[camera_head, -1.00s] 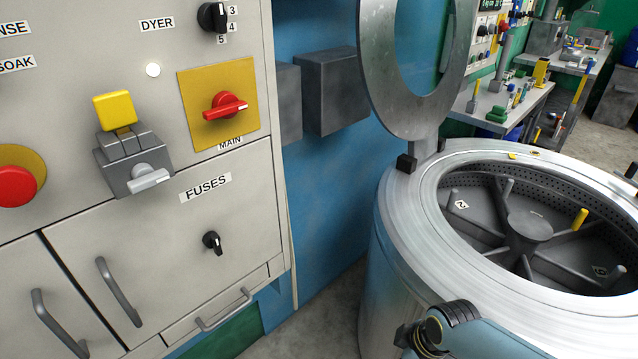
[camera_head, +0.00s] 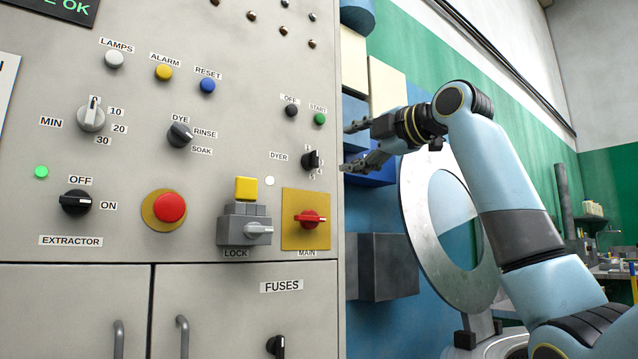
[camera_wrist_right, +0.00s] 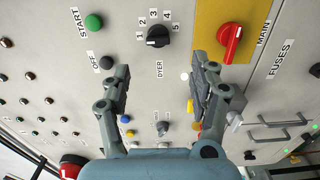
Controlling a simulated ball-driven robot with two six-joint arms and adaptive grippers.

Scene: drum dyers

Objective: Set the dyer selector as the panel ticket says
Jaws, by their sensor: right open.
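The dyer selector (camera_head: 311,160) is a small black knob near the panel's right edge, partly seen side-on. In the right wrist view the selector (camera_wrist_right: 158,35) shows beside the DYER label with numbers 1 to 5 around it; I cannot tell surely which number it points at. My right gripper (camera_head: 349,148) is open and empty, just right of the panel edge, at about the selector's height in the picture. In the right wrist view its fingers (camera_wrist_right: 160,80) are spread, with the selector beyond them, not touched. The ticket's text is not readable. My left gripper is out of view.
The red MAIN switch (camera_head: 307,219) on a yellow plate, the lock block (camera_head: 242,230) and the red mushroom button (camera_head: 169,207) are below the selector. The OFF button (camera_head: 291,110) and green START button (camera_head: 320,119) are above. A round metal lid (camera_head: 420,235) stands open at right.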

